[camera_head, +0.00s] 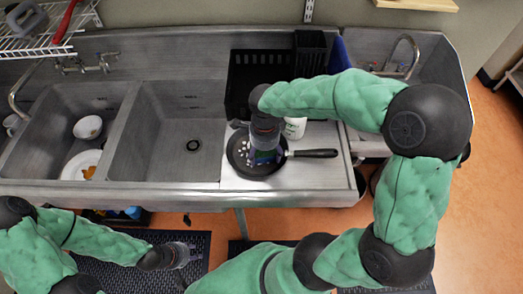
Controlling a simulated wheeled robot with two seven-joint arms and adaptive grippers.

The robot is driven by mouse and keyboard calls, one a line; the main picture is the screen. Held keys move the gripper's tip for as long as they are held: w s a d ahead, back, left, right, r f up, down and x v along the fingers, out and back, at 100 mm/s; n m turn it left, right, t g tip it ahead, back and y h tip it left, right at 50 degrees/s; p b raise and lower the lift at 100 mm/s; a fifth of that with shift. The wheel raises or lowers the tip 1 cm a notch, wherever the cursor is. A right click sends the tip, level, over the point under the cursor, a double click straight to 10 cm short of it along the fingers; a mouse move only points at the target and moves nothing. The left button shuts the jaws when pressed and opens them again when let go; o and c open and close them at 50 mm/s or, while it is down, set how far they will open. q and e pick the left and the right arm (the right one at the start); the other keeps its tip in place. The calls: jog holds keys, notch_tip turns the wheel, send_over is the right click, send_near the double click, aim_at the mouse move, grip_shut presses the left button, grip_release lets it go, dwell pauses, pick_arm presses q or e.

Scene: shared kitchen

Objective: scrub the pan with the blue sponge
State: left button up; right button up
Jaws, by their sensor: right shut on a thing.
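The dark pan (240,163) sits on the white board on the drainboard right of the sinks, its handle (315,153) pointing right. Small pale bits lie in the pan's left part. My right gripper (264,150) is over the pan, pointing down, shut on the blue sponge (264,157), which is at the pan's inner surface. Whether the sponge touches the pan is hard to tell. My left gripper (185,255) is low in front of the sink, away from the pan; its fingers are too small to read.
A white cup or jar (294,128) stands just behind the pan. A black dish rack (247,75) is at the back. The left sink holds a bowl (88,127) and a plate (75,165); the middle sink (160,145) is empty. A faucet (405,58) is at the right.

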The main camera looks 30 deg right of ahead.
aim_at(251, 146)
jog(key=shift+w+a, duration=0.35)
jog(key=shift+w, duration=0.35)
jog(key=shift+w+a, duration=0.4)
jog(key=shift+w, duration=0.35)
jog(key=shift+w+a, duration=0.35)
jog(key=shift+w, duration=0.35)
jog(key=shift+s, duration=0.1)
jog(key=shift+s+a+f, duration=0.1)
jog(key=shift+s+a, duration=0.25)
jog(key=shift+s, duration=0.4)
jog(key=shift+s+a+f, duration=0.1)
jog(key=shift+s+a, duration=0.2)
jog(key=shift+s, duration=0.4)
jog(key=shift+w+d+r, duration=0.1)
jog(key=shift+w+d, duration=0.15)
jog(key=shift+d, duration=0.55)
jog(key=shift+w+d+r, duration=0.1)
jog(key=shift+w+d, duration=0.2)
jog(key=shift+d, duration=0.5)
jog(key=shift+w+d, duration=0.25)
jog(key=shift+d, duration=0.55)
jog(key=shift+c, duration=0.3)
jog(key=shift+a, duration=0.2)
jog(key=shift+s+a+f, duration=0.1)
jog(key=shift+s+a, duration=0.1)
jog(key=shift+a, duration=0.3)
jog(key=shift+s+a+f, duration=0.1)
jog(key=shift+s+a, duration=0.1)
jog(key=shift+a, duration=0.3)
